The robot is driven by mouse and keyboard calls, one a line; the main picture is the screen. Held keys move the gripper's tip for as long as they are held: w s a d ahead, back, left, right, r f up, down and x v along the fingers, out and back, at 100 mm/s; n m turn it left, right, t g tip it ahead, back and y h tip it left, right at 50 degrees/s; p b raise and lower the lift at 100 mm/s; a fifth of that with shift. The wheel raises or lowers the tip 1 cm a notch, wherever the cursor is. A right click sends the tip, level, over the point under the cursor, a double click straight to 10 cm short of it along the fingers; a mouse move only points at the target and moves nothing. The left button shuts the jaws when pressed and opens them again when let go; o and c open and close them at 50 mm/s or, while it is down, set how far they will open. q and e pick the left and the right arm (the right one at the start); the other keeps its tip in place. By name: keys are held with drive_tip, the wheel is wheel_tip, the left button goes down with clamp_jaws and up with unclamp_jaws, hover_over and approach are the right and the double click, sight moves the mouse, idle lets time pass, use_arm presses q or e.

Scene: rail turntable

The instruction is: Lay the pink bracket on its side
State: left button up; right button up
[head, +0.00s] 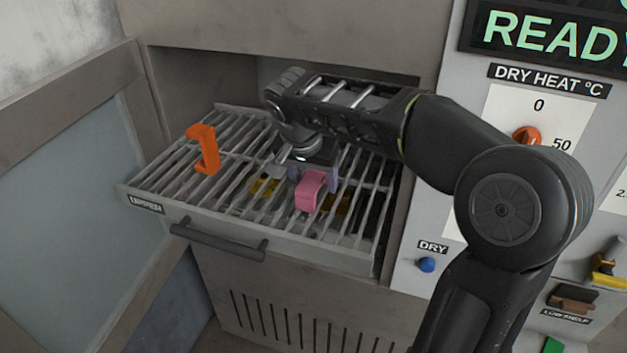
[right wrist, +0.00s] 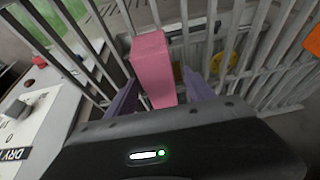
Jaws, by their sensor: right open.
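The pink bracket (head: 309,190) is on the wire rack (head: 160,181), near the middle of its front half. My right gripper (head: 313,178) reaches down over the rack just behind it. In the right wrist view the pink bracket (right wrist: 153,68) shows as a tall pink block between the spread purple fingers (right wrist: 160,97). The jaws are open, and I cannot tell whether either finger touches the bracket. The bracket's lower part is hidden in both views. My left gripper is out of view.
An orange bracket (head: 204,148) stands upright at the rack's left. Yellow and brown things show between the bars. The rack sticks out from a cabinet, with a dark handle (head: 218,241) in front. A control panel (head: 427,222) is at right, an open door (head: 75,190) at left.

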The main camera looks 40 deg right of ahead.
drive_tip(key=shift+c, duration=0.5)
clamp_jaws()
idle(0.4)
